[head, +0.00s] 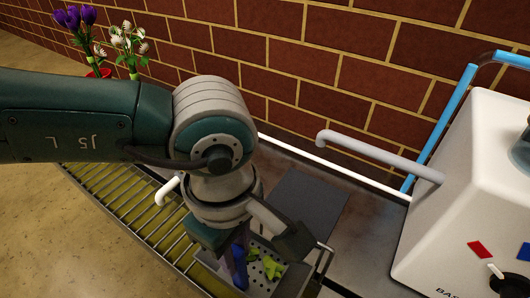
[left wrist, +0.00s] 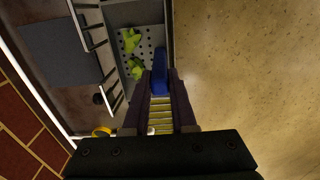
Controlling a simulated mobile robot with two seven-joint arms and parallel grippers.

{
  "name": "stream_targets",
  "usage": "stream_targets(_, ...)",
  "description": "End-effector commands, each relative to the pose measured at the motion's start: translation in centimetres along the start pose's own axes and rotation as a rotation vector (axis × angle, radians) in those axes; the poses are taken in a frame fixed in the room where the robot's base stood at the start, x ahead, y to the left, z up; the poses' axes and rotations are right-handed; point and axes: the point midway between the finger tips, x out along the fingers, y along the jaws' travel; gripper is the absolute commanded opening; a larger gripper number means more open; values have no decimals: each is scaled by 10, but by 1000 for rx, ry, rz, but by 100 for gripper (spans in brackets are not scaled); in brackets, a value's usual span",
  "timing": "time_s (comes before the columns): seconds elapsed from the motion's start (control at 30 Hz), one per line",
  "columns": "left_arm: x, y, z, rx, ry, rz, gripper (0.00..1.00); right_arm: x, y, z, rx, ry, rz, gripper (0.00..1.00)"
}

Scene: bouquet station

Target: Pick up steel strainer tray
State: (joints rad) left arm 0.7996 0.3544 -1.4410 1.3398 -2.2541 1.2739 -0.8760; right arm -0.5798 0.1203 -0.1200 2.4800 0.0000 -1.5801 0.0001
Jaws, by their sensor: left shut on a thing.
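The steel strainer tray (head: 292,281) is a grey perforated tray at the bottom centre of the head view, partly hidden by my left gripper. It holds bright green pieces (head: 271,268) and also shows at the top of the left wrist view (left wrist: 149,41). A blue grip (left wrist: 160,80) is at the tray's side. My left gripper (left wrist: 160,72) is shut on this blue grip, with one finger on each side. In the head view, my left gripper (head: 245,258) points down at the tray. My right gripper is in neither view.
A slatted rack (head: 128,207) lies left of the tray. A dark flat plate (head: 308,205) lies behind it. A white machine (head: 462,190) with a grey arm stands at right. Purple and white flowers (head: 127,43) stand at back left by the brick wall.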

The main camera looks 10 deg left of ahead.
Motion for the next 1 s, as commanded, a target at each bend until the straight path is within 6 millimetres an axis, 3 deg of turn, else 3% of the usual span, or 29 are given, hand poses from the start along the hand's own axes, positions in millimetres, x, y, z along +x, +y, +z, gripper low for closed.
stream_targets(0.03, -21, 0, 0, 1, -1, 2, 0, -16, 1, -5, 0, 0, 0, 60)
stream_targets(0.2, -47, 0, 0, 1, 0, 1, 0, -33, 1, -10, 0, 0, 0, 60)
stream_targets(1.0, -103, 0, 0, 1, -1, 0, 0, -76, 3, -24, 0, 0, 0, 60)
